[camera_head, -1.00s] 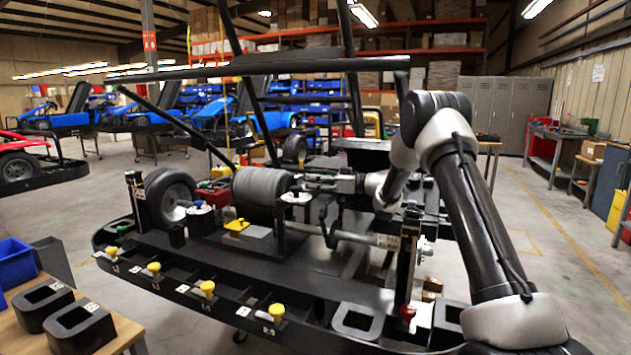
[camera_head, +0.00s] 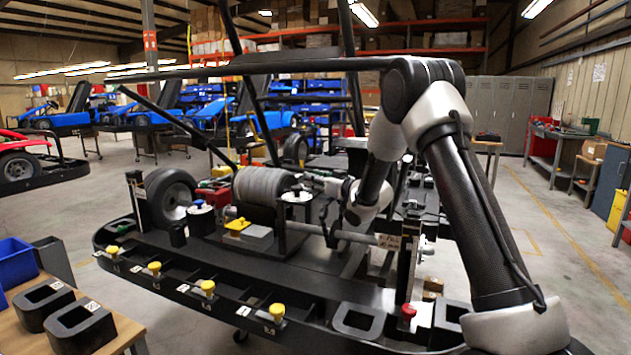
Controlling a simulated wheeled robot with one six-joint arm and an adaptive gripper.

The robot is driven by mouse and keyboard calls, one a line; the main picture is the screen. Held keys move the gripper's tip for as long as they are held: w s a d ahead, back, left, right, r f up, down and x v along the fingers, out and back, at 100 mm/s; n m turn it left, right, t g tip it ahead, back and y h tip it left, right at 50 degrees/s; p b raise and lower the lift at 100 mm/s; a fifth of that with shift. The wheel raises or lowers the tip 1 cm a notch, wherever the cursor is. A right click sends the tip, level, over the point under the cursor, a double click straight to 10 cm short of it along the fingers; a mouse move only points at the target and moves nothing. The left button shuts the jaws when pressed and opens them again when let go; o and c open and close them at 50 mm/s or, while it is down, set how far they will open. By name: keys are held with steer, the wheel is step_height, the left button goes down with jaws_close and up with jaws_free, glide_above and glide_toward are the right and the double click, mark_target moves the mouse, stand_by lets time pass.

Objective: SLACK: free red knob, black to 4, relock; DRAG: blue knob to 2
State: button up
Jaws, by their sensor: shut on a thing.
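A blue knob (camera_head: 197,203) tops the left white-topped drum on the black kart stand. A second white dial (camera_head: 297,197) stands right of the big grey roller, with a small dark knob (camera_head: 296,188) on it. My gripper (camera_head: 301,187) reaches in from the right at this dial and is shut, seemingly on the dark knob; the fingers are small and partly hidden, so the exact grip is unclear. A red knob (camera_head: 408,312) sits at the foot of the right black post, apart from my gripper. Dial numbers are too small to read.
Several yellow knobs (camera_head: 277,312) line the stand's front rail. A yellow handle (camera_head: 238,225) sits on a grey block between the dials. The grey roller (camera_head: 262,184) and a black wheel (camera_head: 168,194) stand behind. A dark overhead bar (camera_head: 250,65) crosses above.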

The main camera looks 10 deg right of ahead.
steer(key=o, duration=1)
steer(key=shift+d, duration=0.1)
